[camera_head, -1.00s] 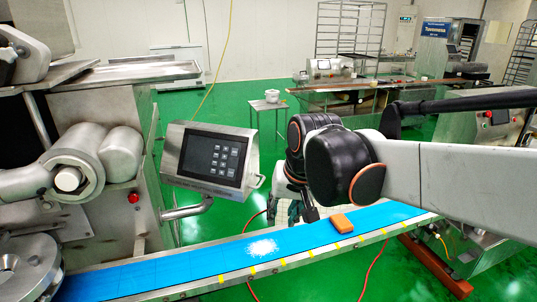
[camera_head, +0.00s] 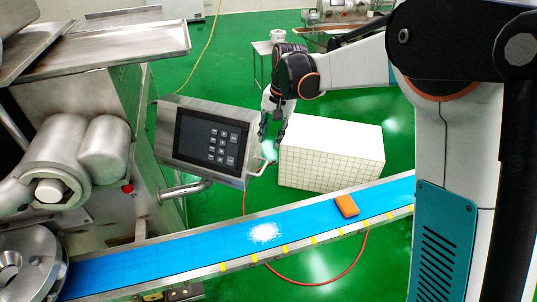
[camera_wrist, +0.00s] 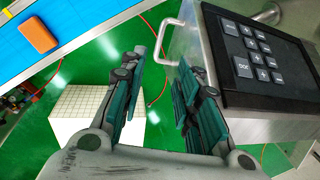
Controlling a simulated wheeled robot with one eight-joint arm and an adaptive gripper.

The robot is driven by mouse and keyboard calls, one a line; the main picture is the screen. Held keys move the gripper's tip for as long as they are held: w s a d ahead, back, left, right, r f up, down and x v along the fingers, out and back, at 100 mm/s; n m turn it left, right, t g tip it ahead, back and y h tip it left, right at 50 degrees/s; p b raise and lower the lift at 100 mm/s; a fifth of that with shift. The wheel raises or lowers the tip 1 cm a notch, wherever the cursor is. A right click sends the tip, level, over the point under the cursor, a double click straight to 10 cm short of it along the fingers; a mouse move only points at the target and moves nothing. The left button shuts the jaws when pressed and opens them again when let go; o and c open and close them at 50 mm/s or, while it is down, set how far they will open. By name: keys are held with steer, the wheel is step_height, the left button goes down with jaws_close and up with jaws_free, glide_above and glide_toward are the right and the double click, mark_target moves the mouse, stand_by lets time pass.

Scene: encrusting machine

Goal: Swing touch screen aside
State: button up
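The touch screen (camera_head: 208,141) is a dark panel with light keys in a metal housing, on a bent pipe arm (camera_head: 185,189) beside the machine. In the wrist view the screen (camera_wrist: 262,62) is at the upper right. Its metal handle (camera_head: 263,166) sticks out on the right side; in the wrist view the handle (camera_wrist: 166,38) lies just beyond the fingertips. My gripper (camera_head: 272,138) is above and close to the handle, fingers pointing down. In the wrist view my gripper (camera_wrist: 160,66) has its two fingers apart with nothing between them.
A blue conveyor belt (camera_head: 190,250) runs below the screen, with white powder (camera_head: 264,233) and an orange block (camera_head: 347,205) on it. A white gridded box (camera_head: 332,157) stands behind the belt. The metal machine (camera_head: 85,110) is at left. Green floor lies open behind.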

mark_target(264, 167)
steer(key=f, duration=0.4)
steer(key=a+f+b, duration=0.1)
steer(key=f, duration=0.3)
steer(key=a+f+b, duration=0.1)
steer(key=f, duration=0.4)
steer(key=shift+w+a+f, duration=0.1)
steer(key=shift+w, duration=0.25)
jaws_close()
